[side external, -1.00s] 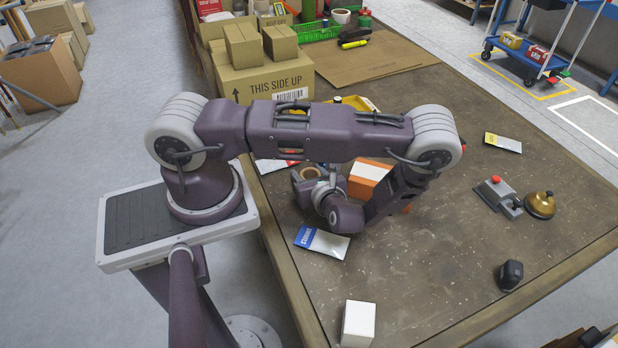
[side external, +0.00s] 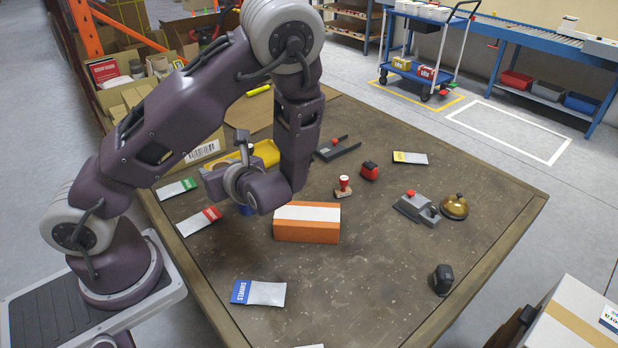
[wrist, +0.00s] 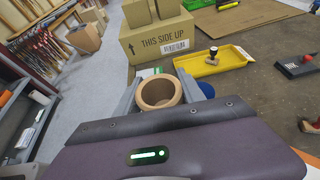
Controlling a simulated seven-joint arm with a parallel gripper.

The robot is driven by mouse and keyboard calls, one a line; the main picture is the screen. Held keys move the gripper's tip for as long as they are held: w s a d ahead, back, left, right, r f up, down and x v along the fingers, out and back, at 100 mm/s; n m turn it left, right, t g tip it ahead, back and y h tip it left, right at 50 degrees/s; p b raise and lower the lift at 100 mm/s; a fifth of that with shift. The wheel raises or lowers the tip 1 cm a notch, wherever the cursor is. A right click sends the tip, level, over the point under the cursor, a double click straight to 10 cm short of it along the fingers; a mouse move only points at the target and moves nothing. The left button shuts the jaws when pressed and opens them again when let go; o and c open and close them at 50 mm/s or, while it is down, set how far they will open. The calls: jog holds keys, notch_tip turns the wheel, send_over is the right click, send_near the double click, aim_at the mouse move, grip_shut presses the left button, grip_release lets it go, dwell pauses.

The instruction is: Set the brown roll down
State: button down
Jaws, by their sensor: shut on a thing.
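The brown roll (wrist: 158,107) is a hollow ring, seen in the wrist view with its opening facing the camera. My gripper (wrist: 160,84) is shut on it, one finger on each side. In the side external view, my gripper's end is over the far left part of the table (side external: 345,290), left of an orange and white box. A blue object, partly hidden, shows beside the right finger (wrist: 206,88).
A yellow tray (wrist: 228,64) with a stamp lies beyond the roll, near a cardboard carton (wrist: 150,40). The orange and white box (side external: 307,222) stands right of my arm. Packets lie at the left, including a red-ended one (side external: 199,222). The table's middle front is mostly clear.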

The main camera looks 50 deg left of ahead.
aim_at(217, 162)
notch_tip(217, 162, up, 3)
jog(key=shift+r, duration=0.1)
jog(key=s+d+f+n+g+h, duration=0.25)
jog(key=s+f+n+g, duration=0.25)
jog(key=n+g, duration=0.25)
jog(key=w+d+f+n+g+h, duration=0.3)
jog(key=d+f+n+g+h, duration=0.35)
jog(key=d+n+h, duration=0.6)
jog(key=w+n+t+h, duration=0.3)
jog(key=w+n+h, duration=0.1)
jog(key=w, duration=0.2)
jog(key=w+n+t+h, duration=0.3)
jog(key=w+n, duration=0.2)
jog(key=w+d+r+n+t+h, duration=0.1)
jog(key=w+n+t+h, duration=0.3)
jog(key=w, duration=0.2)
jog(key=shift+w+r+n+h, duration=0.1)
jog(key=shift+w+n+h, duration=0.2)
jog(key=shift+n, duration=0.1)
jog(key=w+a+r+n+t+y, duration=0.3)
jog(key=w+a+r+n+t, duration=0.2)
jog(key=w+a+n+t, duration=0.35)
jog(key=w+a+r+n+t+y, duration=0.2)
jog(key=w+a+r+n+t, duration=0.35)
jog(key=w+a, duration=0.55)
jog(key=f, duration=1.4)
jog(key=s+f, duration=0.1)
jog(key=f, duration=0.6)
jog(key=shift+s+a+f, duration=0.1)
jog(key=shift+a, duration=0.25)
